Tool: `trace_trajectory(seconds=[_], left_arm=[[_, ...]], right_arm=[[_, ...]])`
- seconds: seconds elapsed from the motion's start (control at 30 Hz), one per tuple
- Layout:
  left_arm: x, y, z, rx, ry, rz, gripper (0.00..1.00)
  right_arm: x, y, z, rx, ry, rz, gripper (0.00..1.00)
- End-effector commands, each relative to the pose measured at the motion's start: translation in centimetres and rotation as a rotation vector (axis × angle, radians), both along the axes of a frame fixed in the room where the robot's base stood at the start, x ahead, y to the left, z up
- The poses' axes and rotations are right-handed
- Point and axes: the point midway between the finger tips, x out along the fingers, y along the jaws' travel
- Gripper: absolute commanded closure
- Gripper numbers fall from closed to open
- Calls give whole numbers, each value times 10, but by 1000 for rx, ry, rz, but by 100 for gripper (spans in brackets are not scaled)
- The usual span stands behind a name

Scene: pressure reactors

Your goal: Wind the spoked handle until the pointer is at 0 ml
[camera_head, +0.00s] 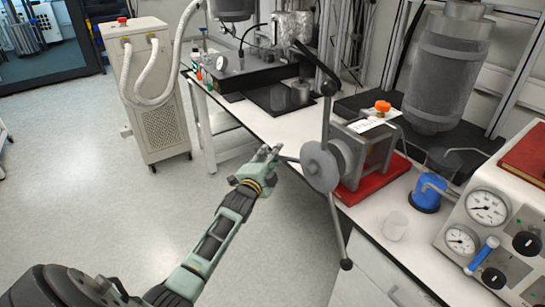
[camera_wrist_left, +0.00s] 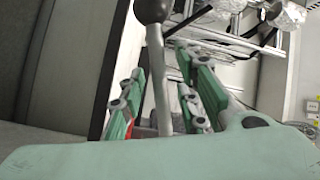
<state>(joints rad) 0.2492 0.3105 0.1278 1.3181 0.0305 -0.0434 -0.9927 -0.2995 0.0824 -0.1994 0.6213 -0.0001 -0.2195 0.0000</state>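The spoked handle (camera_head: 320,166) is a grey hub on the side of a grey boxed device (camera_head: 368,150) on a red base. One spoke points up to a dark ball knob (camera_head: 328,88), another points down to a knob (camera_head: 346,264), and a third points left toward my left gripper (camera_head: 268,156). In the left wrist view, a spoke with a dark ball (camera_wrist_left: 158,75) shows between the separated fingers of my left gripper (camera_wrist_left: 165,95). Whether the fingers touch it is unclear. The pointer and ml scale cannot be made out. My right gripper is not in view.
The handle overhangs the front edge of the white bench (camera_head: 270,128). A beaker (camera_head: 394,226), a blue-based vessel (camera_head: 427,194) and a gauge panel (camera_head: 495,225) stand to the right. A white wheeled unit with hoses (camera_head: 155,105) stands at the left. The floor between is clear.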

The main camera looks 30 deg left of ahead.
Motion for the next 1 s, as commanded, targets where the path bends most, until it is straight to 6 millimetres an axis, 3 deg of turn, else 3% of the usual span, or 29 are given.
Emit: trace_trajectory(seconds=[0.07,0.4,1.0], left_arm=[[0,0,0,0,0,0,70],[0,0,0,0,1,0,99],[-3,0,1,7,-2,-1,100]], right_arm=[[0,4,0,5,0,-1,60],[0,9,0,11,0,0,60],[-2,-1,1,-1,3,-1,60]])
